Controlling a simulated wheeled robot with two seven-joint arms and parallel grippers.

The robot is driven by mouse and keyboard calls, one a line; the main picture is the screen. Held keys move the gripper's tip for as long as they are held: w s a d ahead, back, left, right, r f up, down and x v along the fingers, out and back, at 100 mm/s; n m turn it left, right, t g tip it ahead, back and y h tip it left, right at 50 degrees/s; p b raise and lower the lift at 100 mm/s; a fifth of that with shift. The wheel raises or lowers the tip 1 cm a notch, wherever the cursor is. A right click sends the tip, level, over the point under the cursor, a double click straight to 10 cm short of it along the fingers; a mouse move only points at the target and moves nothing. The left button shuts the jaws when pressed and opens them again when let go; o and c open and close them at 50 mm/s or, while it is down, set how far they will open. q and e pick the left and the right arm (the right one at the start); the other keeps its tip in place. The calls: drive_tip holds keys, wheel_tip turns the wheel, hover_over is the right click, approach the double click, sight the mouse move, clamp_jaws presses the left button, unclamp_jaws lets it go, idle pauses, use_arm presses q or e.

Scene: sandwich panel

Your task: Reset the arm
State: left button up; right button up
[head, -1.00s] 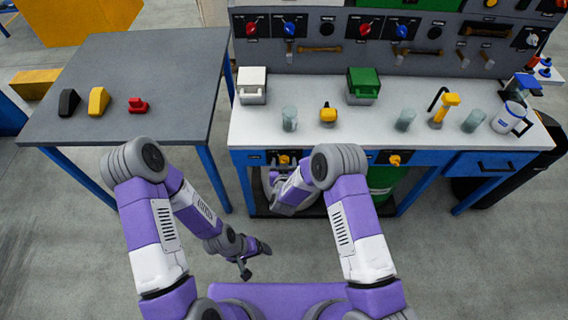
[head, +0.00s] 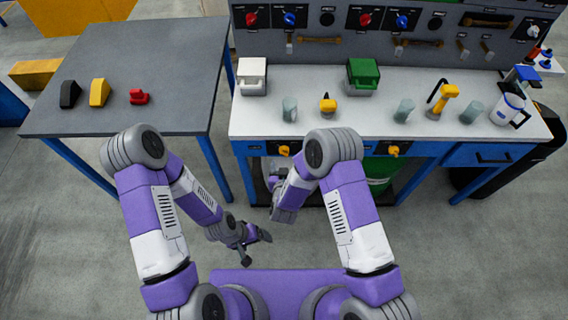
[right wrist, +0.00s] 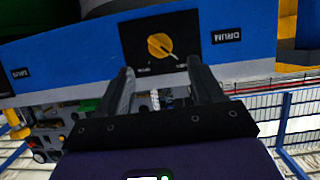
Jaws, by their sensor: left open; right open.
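My left gripper (head: 254,246) is low over the floor in front of the workbench, with its fingers apart and nothing between them. My right arm folds down in front of the workbench, and its wrist is by the bench's front edge. The right gripper's fingers are hard to make out in the head view. In the right wrist view my right gripper (right wrist: 160,76) is open and empty. Beyond its fingertips is a yellow knob (right wrist: 160,46) on a black plate, on a blue panel with a "DRUM" label. I see no contact with the knob.
The white-topped workbench (head: 380,77) holds a white box (head: 252,77), a green box (head: 362,76), cups and a jug (head: 510,109). Yellow knobs sit on its front. A grey side table (head: 165,60) at left holds black, yellow and red pieces. The floor between is clear.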

idle(0.3)
drive_tip(key=s+d+f+m+g+y, duration=0.2)
drive_tip(key=s+d+f+g, duration=0.5)
drive_tip(key=s, duration=0.2)
drive_tip(key=s+d+g+y, duration=0.2)
drive_tip(key=s+g, duration=0.4)
drive_tip(key=s, duration=0.9)
drive_tip(key=shift+d+m, duration=0.35)
drive_tip(key=shift+m, duration=0.05)
